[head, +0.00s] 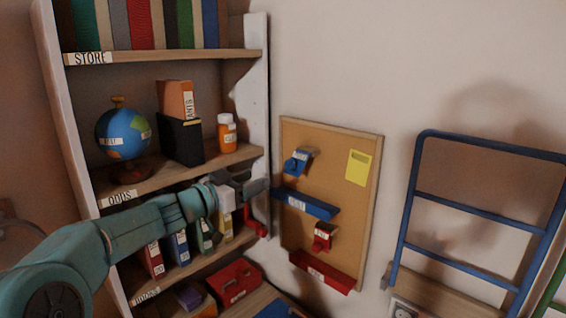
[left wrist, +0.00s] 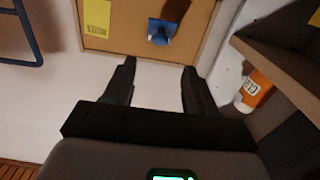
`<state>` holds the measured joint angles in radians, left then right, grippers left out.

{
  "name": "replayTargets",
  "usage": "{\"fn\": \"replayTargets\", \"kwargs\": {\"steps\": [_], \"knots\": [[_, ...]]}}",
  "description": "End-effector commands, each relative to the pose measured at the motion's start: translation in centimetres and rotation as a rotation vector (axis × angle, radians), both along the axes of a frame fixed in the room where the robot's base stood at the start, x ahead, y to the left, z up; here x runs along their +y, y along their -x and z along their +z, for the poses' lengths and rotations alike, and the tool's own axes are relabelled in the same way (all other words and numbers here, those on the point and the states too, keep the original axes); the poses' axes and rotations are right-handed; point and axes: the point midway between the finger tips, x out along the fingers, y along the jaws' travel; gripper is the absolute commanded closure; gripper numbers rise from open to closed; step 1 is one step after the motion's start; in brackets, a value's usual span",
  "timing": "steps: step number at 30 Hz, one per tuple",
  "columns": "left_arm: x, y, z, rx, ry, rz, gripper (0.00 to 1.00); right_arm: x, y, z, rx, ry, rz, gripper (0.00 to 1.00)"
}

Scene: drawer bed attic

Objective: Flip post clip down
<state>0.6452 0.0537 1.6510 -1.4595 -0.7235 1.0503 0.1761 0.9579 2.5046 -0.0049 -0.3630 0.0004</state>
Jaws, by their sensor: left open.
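A cork board (head: 351,215) hangs on the wall right of the shelf. A blue clip (head: 298,162) with a small white label is at its upper left, and a red clip (head: 322,237) with a label is lower down. The labels are too small to read surely, so I cannot tell which is the post clip. My left gripper (head: 254,184) is open and empty beside the board's left edge, apart from both clips. In the left wrist view, its two fingers (left wrist: 157,84) stand apart, with the blue clip (left wrist: 158,38) beyond them. My right gripper is not in view.
A blue ledge (head: 306,204) and a red ledge (head: 322,273) sit under the clips. A yellow note (head: 358,168) is on the board. The shelf at left holds a globe (head: 122,133) and an orange bottle (head: 227,133) near my arm. A blue rail (head: 470,205) stands at right.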

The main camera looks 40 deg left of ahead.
Motion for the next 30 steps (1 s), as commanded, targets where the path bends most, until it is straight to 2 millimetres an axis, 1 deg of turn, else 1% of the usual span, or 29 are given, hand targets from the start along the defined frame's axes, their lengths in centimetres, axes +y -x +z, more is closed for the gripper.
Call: {"fn": "replayTargets", "kwargs": {"steps": [1, 6, 9, 12, 15, 18, 26, 27, 29, 30], "knots": [[-0.2, -1.4, 0.2, 0.0, 0.002, -0.004, 0.44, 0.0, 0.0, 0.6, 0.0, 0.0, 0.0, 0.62], [-0.5, -5.5, 0.2, 0.001, 0.002, -0.003, 0.44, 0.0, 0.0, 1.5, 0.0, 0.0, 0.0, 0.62], [-0.7, -7.5, 0.2, 0.001, 0.001, -0.003, 0.44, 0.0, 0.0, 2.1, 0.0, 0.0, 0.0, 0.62], [-0.8, -9.1, 0.2, 0.0, 0.0, -0.002, 0.44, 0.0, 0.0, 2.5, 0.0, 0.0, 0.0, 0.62], [-0.8, -10.2, 0.2, 0.0, 0.0, -0.001, 0.44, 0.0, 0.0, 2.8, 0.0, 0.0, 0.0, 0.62], [-0.9, -10.8, 0.1, 0.0, 0.0, -0.001, 0.44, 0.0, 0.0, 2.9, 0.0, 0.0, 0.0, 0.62], [-0.9, -11.0, 0.0, -0.001, 0.0, 0.0, 0.44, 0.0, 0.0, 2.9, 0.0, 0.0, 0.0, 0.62], [-0.9, -11.0, 0.0, -0.001, -0.001, 0.0, 0.47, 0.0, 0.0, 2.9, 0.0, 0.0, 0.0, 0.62], [-0.9, -11.0, 0.0, -0.001, 0.0, 0.0, 0.66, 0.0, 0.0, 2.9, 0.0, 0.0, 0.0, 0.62], [-0.9, -11.0, 0.0, -0.001, 0.0, 0.0, 0.79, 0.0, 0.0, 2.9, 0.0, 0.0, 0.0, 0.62]]}}
